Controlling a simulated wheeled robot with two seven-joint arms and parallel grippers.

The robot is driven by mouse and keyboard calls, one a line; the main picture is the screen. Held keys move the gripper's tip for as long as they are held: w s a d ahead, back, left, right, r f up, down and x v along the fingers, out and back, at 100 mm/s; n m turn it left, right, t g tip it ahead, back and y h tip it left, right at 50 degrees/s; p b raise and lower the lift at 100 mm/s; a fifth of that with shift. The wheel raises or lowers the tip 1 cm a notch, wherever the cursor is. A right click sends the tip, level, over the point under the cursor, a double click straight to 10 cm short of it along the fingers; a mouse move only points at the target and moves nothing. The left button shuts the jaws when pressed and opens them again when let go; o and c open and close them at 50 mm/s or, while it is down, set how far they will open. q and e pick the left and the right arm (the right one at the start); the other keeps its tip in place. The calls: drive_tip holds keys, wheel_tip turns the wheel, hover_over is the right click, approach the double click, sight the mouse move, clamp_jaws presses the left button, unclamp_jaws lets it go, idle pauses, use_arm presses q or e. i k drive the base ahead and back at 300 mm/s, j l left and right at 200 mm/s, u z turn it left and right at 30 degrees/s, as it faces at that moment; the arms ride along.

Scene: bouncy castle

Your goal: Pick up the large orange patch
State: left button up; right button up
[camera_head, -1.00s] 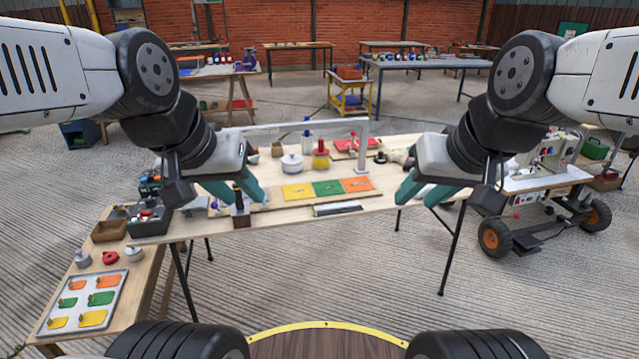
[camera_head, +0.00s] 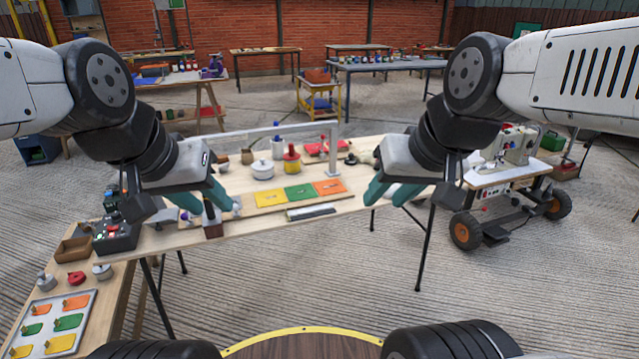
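The large orange patch (camera_head: 76,303) lies in the right column of a pale tray (camera_head: 91,312) at the lower left, with a small peg-like part standing on it. A smaller orange patch (camera_head: 43,310) lies left of it, and green and yellow patches lie in front. My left gripper (camera_head: 210,210) is open and empty, over the left part of the work table, well to the right of and beyond the tray. My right gripper (camera_head: 382,203) is open and empty near the table's right end, far from the patch.
The work table (camera_head: 355,208) carries yellow, green and orange squares (camera_head: 328,187), pots and a pale frame. A black control box (camera_head: 116,235), a brown bin (camera_head: 73,249) and several knobbed weights stand near the tray. A wheeled sewing cart (camera_head: 505,178) stands right. Open floor lies in front.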

sight(79, 302)
drive_tip(key=u, duration=1.95)
